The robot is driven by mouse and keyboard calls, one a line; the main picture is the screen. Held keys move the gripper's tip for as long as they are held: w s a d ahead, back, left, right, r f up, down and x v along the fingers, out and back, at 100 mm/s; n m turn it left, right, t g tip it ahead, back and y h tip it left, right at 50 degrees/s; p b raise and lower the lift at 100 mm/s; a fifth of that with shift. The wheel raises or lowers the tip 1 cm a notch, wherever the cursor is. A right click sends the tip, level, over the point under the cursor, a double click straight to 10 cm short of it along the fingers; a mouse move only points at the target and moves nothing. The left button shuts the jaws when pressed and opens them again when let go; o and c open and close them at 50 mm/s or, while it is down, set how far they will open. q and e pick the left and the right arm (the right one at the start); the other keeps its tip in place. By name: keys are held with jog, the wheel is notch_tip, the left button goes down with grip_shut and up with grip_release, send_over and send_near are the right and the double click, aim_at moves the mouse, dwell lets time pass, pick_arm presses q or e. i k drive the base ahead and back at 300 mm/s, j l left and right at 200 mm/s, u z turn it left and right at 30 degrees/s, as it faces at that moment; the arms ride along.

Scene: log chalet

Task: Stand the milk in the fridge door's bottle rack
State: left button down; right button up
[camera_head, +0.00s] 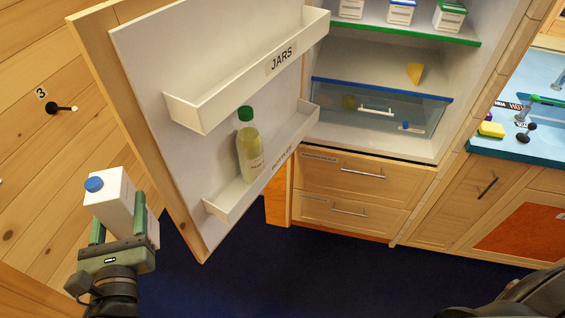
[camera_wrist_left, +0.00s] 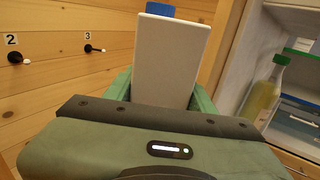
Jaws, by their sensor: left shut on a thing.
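The milk is a white carton (camera_head: 116,205) with a blue cap. My left gripper (camera_head: 118,222) is shut on it and holds it up in the air, slightly tilted in the head view, to the left of the open fridge door (camera_head: 150,75). The carton also fills the middle of the left wrist view (camera_wrist_left: 170,60). The bottle rack (camera_head: 232,200) is the lower white shelf on the door. A yellow-green bottle with a green cap (camera_head: 249,155) stands in it, and the rack's left part looks free. My right gripper is not in view.
An upper door rack labelled JARS (camera_head: 240,75) hangs above the bottle rack. A log wall with hooks (camera_head: 52,108) is at left.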

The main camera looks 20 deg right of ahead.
aim_at(274, 151)
jog(key=l, duration=0.6)
jog(key=i+l+z, duration=0.15)
jog(key=l, duration=1.05)
jog(key=i+l+z, duration=0.1)
jog(key=l, duration=0.45)
